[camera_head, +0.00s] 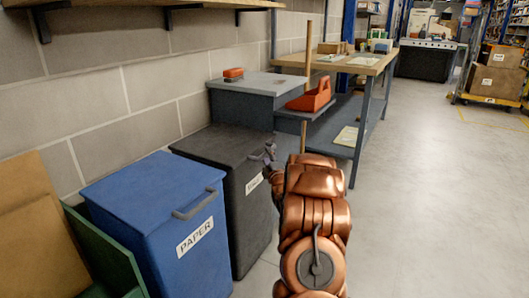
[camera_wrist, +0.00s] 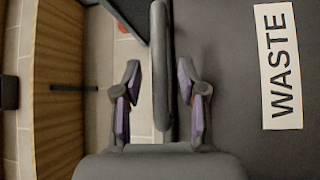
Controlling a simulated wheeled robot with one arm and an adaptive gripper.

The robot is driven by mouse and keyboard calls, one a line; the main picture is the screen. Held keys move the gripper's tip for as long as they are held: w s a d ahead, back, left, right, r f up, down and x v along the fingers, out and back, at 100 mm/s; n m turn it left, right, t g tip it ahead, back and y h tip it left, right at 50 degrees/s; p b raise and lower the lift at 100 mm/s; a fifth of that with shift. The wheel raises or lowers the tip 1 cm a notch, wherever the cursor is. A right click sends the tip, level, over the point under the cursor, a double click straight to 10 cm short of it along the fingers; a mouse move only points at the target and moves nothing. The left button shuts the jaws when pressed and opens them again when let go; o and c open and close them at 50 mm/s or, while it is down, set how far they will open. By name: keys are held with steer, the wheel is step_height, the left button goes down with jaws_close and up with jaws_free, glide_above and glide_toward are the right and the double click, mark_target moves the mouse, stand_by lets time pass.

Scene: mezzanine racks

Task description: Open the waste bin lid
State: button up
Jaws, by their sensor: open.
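The dark waste bin (camera_head: 240,235) stands by the wall, its flat lid (camera_head: 215,143) shut. Its WASTE label also shows on the bin front in the wrist view (camera_wrist: 225,80). A dark handle bar (camera_wrist: 160,60) runs upright in the wrist view and reaches between my fingers. My gripper (camera_wrist: 159,95) is open, with one finger on each side of the bar; I cannot tell whether either touches it. In the head view my gripper (camera_head: 269,157) is at the lid's front edge and hides the handle there.
A blue paper bin (camera_head: 155,215) with a grey handle stands close on the left. The floor (camera_head: 430,200) on the right is clear.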

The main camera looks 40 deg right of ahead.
steer(key=b+x, duration=0.1)
steer(key=x, duration=0.3)
steer(key=shift+f, duration=0.1)
steer(key=shift+w+d+r, duration=0.2)
steer(key=shift+w+d, duration=0.1)
steer(key=shift+w, duration=0.25)
steer(key=shift+c, duration=0.2)
jaws_close()
